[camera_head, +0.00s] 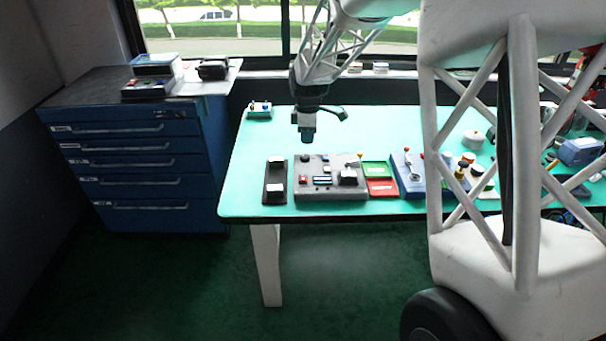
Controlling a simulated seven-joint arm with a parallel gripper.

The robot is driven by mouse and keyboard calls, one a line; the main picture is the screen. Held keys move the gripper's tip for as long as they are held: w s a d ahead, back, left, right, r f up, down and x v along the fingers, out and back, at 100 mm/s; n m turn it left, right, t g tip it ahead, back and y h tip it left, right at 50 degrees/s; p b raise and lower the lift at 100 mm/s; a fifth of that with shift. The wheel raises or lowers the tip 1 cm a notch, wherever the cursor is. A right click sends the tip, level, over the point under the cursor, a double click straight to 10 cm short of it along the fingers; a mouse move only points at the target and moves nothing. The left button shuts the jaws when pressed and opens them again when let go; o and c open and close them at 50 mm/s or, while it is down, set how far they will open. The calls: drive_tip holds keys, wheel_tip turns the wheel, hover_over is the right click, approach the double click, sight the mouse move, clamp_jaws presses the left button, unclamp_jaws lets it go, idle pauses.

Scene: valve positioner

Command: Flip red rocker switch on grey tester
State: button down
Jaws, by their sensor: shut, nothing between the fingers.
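The grey tester (331,191) lies flat near the front edge of the teal table, left of the table's middle. A small red part on its left side looks like the red rocker switch (303,179); its tilt is too small to tell. My gripper (308,139) points down behind and above the tester's left half. It is shut and empty, and it appears apart from the switch. The tester's top also carries a dark display area (322,181) and a black block with a white face (348,177).
A dark box (275,183) with a white label sits close left of the tester. Green and red trays (382,187) and a blue box with a red-knobbed lever (408,175) stand to its right.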

drive_tip(key=shift+w+a+f+n, duration=0.25)
drive_tip(key=shift+w+a+f, duration=0.1)
drive_tip(key=shift+w+f, duration=0.2)
drive_tip(key=shift+w+a+f+n, duration=0.25)
drive_tip(key=shift+w+a+f, duration=0.05)
drive_tip(key=shift+w+f, duration=0.25)
drive_tip(key=shift+w, duration=0.1)
drive_tip(key=shift+w+r, duration=0.2)
drive_tip(key=shift+w, duration=0.35)
drive_tip(key=shift+w+r, duration=0.1)
drive_tip(key=shift+r, duration=0.05)
wheel_tip(320, 180, up, 14)
drive_tip(key=w, duration=0.2)
drive_tip(key=shift+f, duration=0.2)
drive_tip(key=shift+s, duration=0.1)
idle(0.4)
